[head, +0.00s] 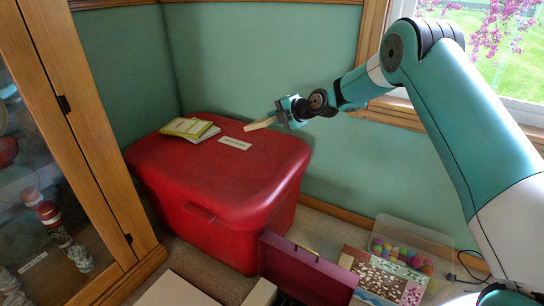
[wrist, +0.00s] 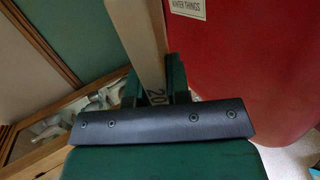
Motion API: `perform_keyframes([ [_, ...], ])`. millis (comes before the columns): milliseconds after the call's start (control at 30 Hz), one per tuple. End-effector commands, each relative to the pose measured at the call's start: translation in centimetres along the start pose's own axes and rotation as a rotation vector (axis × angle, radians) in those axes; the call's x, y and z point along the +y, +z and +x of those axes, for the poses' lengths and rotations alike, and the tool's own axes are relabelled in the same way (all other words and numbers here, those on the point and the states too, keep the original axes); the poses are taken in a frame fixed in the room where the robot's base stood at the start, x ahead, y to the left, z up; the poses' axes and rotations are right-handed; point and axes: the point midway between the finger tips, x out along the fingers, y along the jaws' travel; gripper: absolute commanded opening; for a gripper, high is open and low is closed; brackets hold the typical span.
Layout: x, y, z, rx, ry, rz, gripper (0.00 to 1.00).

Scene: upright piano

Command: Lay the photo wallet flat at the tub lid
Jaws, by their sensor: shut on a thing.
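The red tub's lid (head: 262,152) is shut, and its right part fills much of the wrist view (wrist: 250,75). My gripper (head: 279,118) is shut on a thin cream slab, which I take to be the photo wallet (head: 261,123). It sticks out to the left from the jaws, above the lid's back right part. In the wrist view the wallet (wrist: 138,35) is a pale strip running up from between the jaws (wrist: 155,85), seen nearly edge-on. Its face is mostly hidden. It looks apart from the lid, though the gap is hard to judge.
Yellow-green booklets (head: 190,128) lie at the lid's back left. A white label (head: 235,143) reading "WINTER THINGS" is on the lid. A glass cabinet (head: 70,150) stands left. A clear bin of colored balls (head: 405,250) and a dark red box (head: 300,270) are on the floor. The lid's front is clear.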

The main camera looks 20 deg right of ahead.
Motion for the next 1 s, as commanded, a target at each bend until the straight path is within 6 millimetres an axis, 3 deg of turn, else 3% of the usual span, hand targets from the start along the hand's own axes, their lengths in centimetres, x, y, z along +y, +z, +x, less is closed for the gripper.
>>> perform_keyframes([
  [267,-1.9,0.0,1.1,0.002,-0.001,0.001,0.00],
  [700,-7.8,0.0,4.3,0.000,0.000,0.001,0.00],
  [1000,-8.7,0.0,4.8,0.000,0.000,0.001,0.00],
])
